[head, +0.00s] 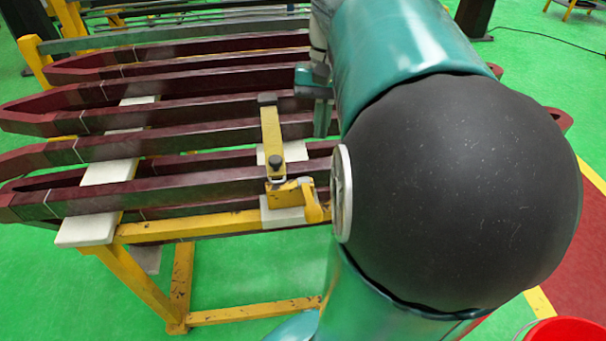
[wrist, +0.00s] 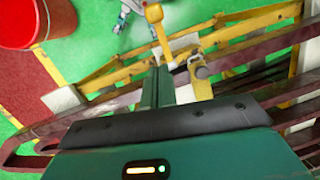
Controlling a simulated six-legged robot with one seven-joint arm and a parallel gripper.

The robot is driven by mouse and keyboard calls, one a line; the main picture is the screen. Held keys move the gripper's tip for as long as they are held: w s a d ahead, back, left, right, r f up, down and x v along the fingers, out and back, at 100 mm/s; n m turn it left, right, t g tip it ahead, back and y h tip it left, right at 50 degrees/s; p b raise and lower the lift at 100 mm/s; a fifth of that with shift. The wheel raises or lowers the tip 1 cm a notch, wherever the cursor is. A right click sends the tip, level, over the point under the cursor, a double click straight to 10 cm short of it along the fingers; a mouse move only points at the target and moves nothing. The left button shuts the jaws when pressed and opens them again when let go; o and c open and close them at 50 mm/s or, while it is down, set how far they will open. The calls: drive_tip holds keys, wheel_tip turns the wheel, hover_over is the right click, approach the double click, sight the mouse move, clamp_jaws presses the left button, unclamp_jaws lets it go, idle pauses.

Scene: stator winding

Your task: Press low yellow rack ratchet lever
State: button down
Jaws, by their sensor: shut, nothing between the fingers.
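The yellow ratchet lever (head: 314,205) sticks out low at the front of the yellow rack, beside the post foot. In the wrist view its rounded end (wrist: 153,13) lies at the top, with the shank running down towards my fingertips. My gripper (wrist: 157,72) is shut and empty, its teal fingers pointing at the lever's shank; I cannot tell whether they touch. In the head view my gripper (head: 323,118) is partly hidden by my arm, above and right of the lever. A yellow clamp bar (head: 270,130) with a dark bolt stands beside it.
Long dark-red coils (head: 190,133) lie across the rack on white pads (head: 88,230). The yellow rack frame (head: 190,226) runs along the front. A red bucket (wrist: 28,20) stands on the floor, away from the rack. Green floor in front is mostly clear.

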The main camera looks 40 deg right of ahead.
hover_over(308, 198)
drive_tip(key=d, duration=0.2)
drive_tip(key=w+d+f+x, duration=0.1)
drive_tip(key=d+x, duration=0.1)
drive_tip(key=x, duration=0.8)
drive_tip(key=shift+s+a+f, duration=0.3)
drive_tip(key=shift+s+a, duration=0.3)
drive_tip(key=shift+s+a+f, duration=0.3)
drive_tip(key=shift+s+a, duration=0.3)
